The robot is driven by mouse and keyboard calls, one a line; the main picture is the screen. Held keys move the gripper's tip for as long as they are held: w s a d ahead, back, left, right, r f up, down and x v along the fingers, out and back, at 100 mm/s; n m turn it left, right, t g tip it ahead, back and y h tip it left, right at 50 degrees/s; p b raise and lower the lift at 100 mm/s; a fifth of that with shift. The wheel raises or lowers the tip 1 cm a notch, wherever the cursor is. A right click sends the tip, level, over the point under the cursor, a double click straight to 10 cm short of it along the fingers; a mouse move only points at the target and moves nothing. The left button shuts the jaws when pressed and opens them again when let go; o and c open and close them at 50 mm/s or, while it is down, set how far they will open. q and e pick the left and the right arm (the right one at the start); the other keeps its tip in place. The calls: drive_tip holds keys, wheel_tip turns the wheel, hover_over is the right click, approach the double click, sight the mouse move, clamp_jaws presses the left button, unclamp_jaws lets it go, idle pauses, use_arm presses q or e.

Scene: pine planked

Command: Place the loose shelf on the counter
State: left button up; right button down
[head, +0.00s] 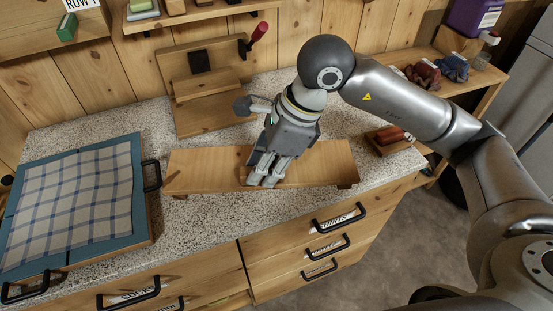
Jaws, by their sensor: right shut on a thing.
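The loose shelf (207,170) is a long pale wooden board with small feet or brackets under its ends. It lies level at the speckled counter (203,221), near the front edge above the drawers. I cannot tell for sure whether it rests on the counter or hangs just above it. My right gripper (262,181) comes down onto the middle of the shelf and is shut on it; the fingers hide part of the board. My left gripper is not in view.
A blue-framed tray with a checked cloth (75,205) and black handles stands left. A wooden stand (199,87) with a red-handled tool is behind the shelf. A small wooden block with a red item (390,138) sits right. Bare counter lies in front of the tray's right side.

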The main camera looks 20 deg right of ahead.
drive_tip(key=m, duration=0.2)
drive_tip(key=r+m+t, duration=0.1)
drive_tip(key=shift+w+a, duration=0.25)
drive_tip(key=shift+w, duration=0.05)
drive_tip(key=shift+w+r+m+t+h, duration=0.15)
drive_tip(key=shift+m+t+h, duration=0.1)
drive_tip(key=shift+m, duration=0.3)
drive_tip(key=shift+w+r+m+t+h, duration=0.15)
drive_tip(key=shift+m+h, duration=0.1)
drive_tip(key=shift+m, duration=0.3)
drive_tip(key=w+d+f+p, duration=0.2)
drive_tip(key=w+f, duration=0.2)
drive_tip(key=w+d+f+p, duration=0.2)
drive_tip(key=w+f, duration=0.1)
drive_tip(key=w, duration=0.1)
drive_tip(key=w+d+f+p, duration=0.2)
drive_tip(key=w+f, duration=0.2)
drive_tip(key=shift+w+d+f+p, duration=0.1)
drive_tip(key=shift+d+f+p, duration=0.2)
drive_tip(key=shift+d+f, duration=0.05)
drive_tip(key=shift+f, duration=0.6)
drive_tip(key=c, duration=1.2)
unclamp_jaws()
